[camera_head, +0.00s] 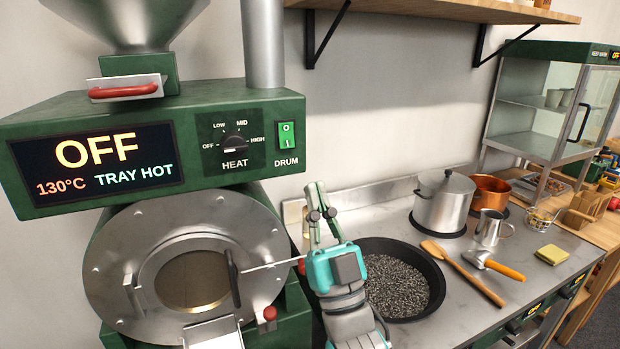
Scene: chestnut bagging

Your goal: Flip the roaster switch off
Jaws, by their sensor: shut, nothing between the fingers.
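The green roaster (60,130) fills the left. Its display (97,166) reads "OFF", "130°C" and "TRAY HOT". The green rocker switch (286,135) sits above the "DRUM" label at the panel's right end. It carries a mark on its upper half and a ring on its lower half; which half is pressed in is hard to tell. The black HEAT knob (235,144) is to its left, with marks from OFF to HIGH. My gripper (316,188) is shut and empty, pointing up, below and right of the switch in the picture and apart from it.
A black pan (437,283) of dark grains lies right of my arm. A steel pot (443,205), a copper pot (490,190), a metal mug (490,228), a wooden spatula (462,270) and an orange-handled tool (502,270) stand or lie beyond. A shelf (450,10) hangs above.

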